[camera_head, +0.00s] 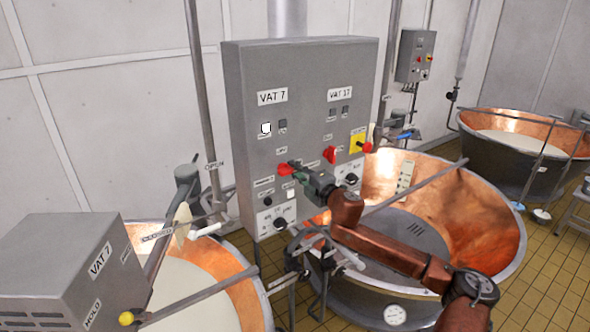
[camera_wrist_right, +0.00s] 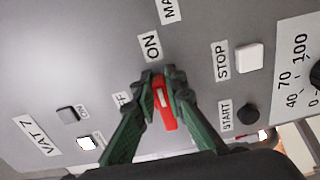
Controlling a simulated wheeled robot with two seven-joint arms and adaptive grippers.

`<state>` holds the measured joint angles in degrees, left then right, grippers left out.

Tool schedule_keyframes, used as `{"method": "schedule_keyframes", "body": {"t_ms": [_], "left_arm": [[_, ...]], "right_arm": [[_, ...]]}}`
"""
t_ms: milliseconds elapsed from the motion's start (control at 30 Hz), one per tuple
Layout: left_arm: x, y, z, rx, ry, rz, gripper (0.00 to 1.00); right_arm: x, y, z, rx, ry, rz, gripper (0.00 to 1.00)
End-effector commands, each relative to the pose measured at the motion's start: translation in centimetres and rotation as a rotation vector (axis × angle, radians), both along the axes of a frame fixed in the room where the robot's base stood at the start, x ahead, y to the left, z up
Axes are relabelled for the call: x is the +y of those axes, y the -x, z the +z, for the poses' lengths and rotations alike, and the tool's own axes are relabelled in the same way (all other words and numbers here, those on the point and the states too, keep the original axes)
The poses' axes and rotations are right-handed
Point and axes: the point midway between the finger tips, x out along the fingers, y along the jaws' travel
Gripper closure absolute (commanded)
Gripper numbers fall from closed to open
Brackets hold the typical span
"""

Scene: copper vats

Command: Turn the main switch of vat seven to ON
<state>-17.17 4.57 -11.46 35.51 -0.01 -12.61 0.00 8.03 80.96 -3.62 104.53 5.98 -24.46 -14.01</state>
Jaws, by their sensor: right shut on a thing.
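The control panel (camera_head: 300,130) carries a VAT 7 label (camera_head: 272,96) on its left half. Below it is the red main switch (camera_head: 284,170), lying roughly level. My right gripper (camera_head: 295,170) reaches it from the right and partly hides it. In the right wrist view my green fingers (camera_wrist_right: 160,95) are shut on the red switch handle (camera_wrist_right: 165,108), one on each side. The handle's long axis points roughly toward the ON label (camera_wrist_right: 150,46). The OFF label (camera_wrist_right: 122,99) is partly covered by a finger. My left gripper is not in view.
A white STOP button (camera_wrist_right: 249,58) and a dark START button (camera_wrist_right: 247,114) sit near my fingers. Copper vats (camera_head: 440,200) stand in front and right.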

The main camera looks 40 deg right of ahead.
Motion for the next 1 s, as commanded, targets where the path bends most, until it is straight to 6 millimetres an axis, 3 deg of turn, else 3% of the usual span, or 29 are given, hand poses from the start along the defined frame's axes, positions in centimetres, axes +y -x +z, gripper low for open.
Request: {"method": "schedule_keyframes", "body": {"t_ms": [33, 233, 267, 500, 1000], "left_arm": [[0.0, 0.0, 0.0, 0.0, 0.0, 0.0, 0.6], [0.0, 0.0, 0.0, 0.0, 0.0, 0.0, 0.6], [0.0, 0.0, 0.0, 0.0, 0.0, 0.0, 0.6], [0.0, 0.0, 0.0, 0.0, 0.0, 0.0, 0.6], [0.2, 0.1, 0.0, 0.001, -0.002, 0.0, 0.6]], "right_arm": [[0.2, 0.0, -0.9, 0.012, -0.007, 0.004, 1.0], [0.2, 0.0, -0.9, 0.012, -0.007, 0.004, 1.0], [0.2, 0.0, -0.9, 0.012, -0.007, 0.004, 0.88], [0.1, 0.0, -0.6, 0.007, -0.005, 0.003, 0.72], [0.1, 1.1, -0.4, 0.005, -0.001, 0.0, 0.71]]}}
